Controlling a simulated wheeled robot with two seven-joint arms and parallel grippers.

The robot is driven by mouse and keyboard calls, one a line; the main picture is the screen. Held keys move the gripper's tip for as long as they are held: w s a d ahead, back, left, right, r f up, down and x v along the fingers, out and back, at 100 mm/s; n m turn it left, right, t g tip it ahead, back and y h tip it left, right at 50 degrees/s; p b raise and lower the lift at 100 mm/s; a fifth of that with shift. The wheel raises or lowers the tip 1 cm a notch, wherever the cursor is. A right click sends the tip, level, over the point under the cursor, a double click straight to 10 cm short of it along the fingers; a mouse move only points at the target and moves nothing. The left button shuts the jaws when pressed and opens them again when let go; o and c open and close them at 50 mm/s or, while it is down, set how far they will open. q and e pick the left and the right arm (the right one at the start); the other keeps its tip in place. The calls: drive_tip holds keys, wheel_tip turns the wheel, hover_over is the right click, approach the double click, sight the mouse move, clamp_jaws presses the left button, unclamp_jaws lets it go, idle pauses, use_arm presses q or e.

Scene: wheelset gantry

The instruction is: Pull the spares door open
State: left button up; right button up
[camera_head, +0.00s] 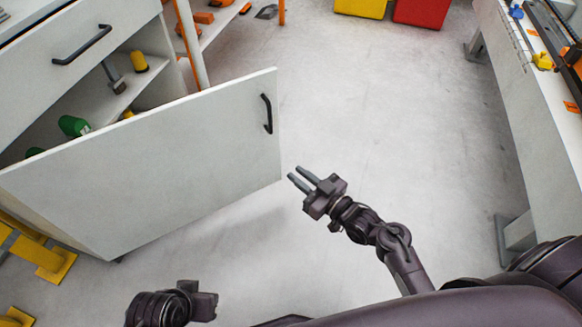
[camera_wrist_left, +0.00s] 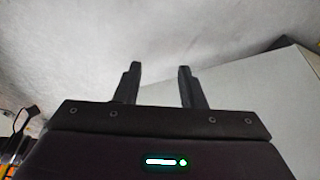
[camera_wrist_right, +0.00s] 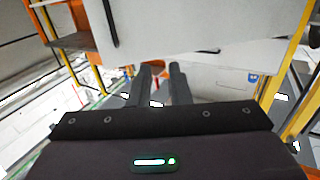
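The white spares door (camera_head: 160,165) stands swung out from the cabinet in the head view, with the shelves behind it partly exposed. Its black bar handle (camera_head: 267,113) is near the free edge. My right gripper (camera_head: 296,174) is just beyond the door's free edge, below and right of the handle, and apart from it. Its fingers are parted by a narrow gap with nothing between them, as the right wrist view (camera_wrist_right: 160,70) also shows. My left gripper (camera_wrist_left: 160,72) is open and empty, with a pale panel to its right; its fingers are hidden in the head view.
A drawer (camera_head: 75,60) with a black handle is above the shelves, which hold a green item (camera_head: 73,126) and a yellow-topped item (camera_head: 139,61). A workbench (camera_head: 520,75) stands at right. Red (camera_head: 421,12) and yellow bins are at the back. Middle floor is clear.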

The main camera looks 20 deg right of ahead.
drive_tip(key=shift+v, duration=2.25)
